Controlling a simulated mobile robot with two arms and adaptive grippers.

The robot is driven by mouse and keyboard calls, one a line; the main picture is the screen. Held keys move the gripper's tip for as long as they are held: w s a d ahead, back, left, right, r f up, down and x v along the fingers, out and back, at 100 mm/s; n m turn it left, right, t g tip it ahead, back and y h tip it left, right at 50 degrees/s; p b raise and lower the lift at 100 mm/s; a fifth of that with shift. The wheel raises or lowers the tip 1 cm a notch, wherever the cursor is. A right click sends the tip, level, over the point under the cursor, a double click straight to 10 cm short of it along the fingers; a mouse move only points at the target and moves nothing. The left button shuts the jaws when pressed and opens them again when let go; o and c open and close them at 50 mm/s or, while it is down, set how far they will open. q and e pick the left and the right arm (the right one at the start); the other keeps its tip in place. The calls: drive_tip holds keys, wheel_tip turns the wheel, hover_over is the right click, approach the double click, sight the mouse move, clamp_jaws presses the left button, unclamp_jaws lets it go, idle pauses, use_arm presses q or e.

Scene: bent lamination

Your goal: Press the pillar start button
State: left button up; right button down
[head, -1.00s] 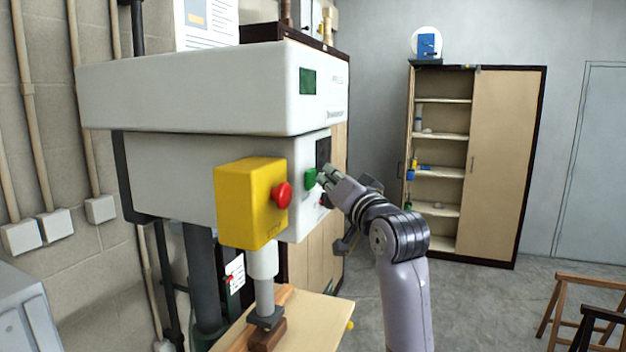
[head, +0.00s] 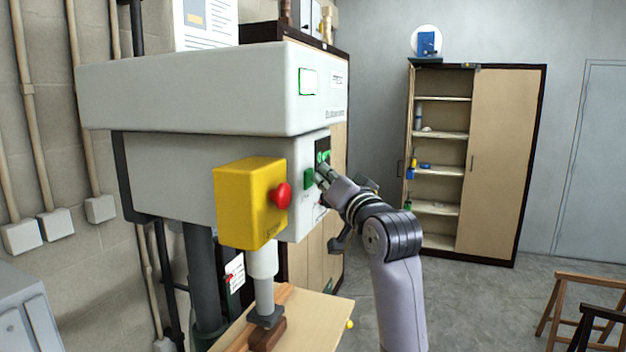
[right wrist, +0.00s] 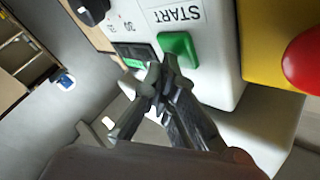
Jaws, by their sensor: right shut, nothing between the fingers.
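The pillar drill (head: 200,90) is a large white-grey machine on a dark column. Its green start button (head: 309,179) is on the front panel, right of the yellow box. In the right wrist view the green button (right wrist: 178,50) sits beside an upside-down START label (right wrist: 178,14). My right gripper (head: 322,173) is shut and empty, its fingertips at the button's right edge. In the right wrist view its fingertips (right wrist: 160,76) overlap the button's lower edge; contact cannot be told for certain. My left gripper is not in view.
A yellow box (head: 240,205) with a red button (head: 281,196) protrudes left of the green button. A wooden table (head: 310,315) lies below the drill head. A cabinet (head: 508,160) stands at the back, with open floor before it.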

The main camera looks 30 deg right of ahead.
idle(0.5)
drive_tip(key=shift+s+d, duration=0.5)
drive_tip(key=shift+s, duration=0.1)
drive_tip(key=shift+s, duration=0.1)
drive_tip(key=s+d, duration=0.1)
drive_tip(key=s, duration=0.1)
drive_tip(key=s+d, duration=0.1)
drive_tip(key=d, duration=0.1)
drive_tip(key=shift+s+d, duration=0.15)
drive_tip(key=shift+s, duration=0.2)
idle(0.5)
